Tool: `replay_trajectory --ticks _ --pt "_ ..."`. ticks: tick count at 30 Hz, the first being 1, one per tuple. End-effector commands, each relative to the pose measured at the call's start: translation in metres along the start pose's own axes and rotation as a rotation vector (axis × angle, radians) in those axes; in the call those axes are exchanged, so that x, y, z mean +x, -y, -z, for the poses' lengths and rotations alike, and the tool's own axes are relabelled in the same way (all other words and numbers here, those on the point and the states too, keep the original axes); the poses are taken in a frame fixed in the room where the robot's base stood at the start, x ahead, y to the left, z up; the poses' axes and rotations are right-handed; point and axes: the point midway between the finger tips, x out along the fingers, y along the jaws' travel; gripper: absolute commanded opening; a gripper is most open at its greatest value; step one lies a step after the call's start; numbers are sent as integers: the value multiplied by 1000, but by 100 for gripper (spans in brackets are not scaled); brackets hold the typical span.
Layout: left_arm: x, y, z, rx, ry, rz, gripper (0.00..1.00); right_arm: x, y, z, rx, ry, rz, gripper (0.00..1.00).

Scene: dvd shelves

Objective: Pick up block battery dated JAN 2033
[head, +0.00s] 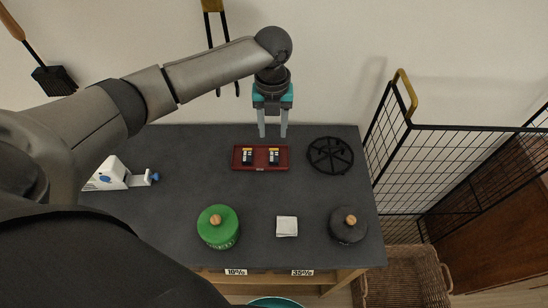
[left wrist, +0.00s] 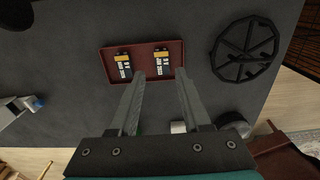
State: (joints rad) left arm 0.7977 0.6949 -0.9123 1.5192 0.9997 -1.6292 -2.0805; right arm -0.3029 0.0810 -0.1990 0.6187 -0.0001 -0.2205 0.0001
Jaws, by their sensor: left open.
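Two block batteries with black, yellow and white parts stand in a shallow red tray (head: 238,164). The left battery (head: 247,156) and the right battery (head: 274,156) are a small gap apart. In the left wrist view, the left battery (left wrist: 124,66) and right battery (left wrist: 162,63) bear printed dates, too small to read surely. My left gripper (head: 272,136) is open and empty, pointing down above the back of the tray. In the left wrist view, its fingertips lie either side of the right battery's line, apart from it. My right gripper is out of view.
A black round trivet (head: 330,155) lies right of the tray. A green lidded pot (head: 218,228), a white pad (head: 287,226) and a dark lidded pot (head: 347,226) stand nearer the front. A white-blue device (head: 112,175) is at left. Grey tabletop between is clear.

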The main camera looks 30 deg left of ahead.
Motion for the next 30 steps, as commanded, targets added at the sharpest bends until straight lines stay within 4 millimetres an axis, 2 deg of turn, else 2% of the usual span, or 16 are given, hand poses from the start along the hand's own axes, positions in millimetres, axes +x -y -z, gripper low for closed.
replay_trajectory --ticks 1,3,11,20,27,30 --pt "11 0 0 -1 -1 1 48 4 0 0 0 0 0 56" --pt "19 0 0 -1 -1 0 48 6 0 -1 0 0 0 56" --pt "33 1 0 0 0 1 48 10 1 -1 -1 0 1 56" --pt "75 2 2 -1 0 0 48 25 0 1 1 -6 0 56" --pt "77 2 1 -1 2 1 48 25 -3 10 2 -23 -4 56" --pt "77 2 1 0 2 1 37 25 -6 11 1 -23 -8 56"
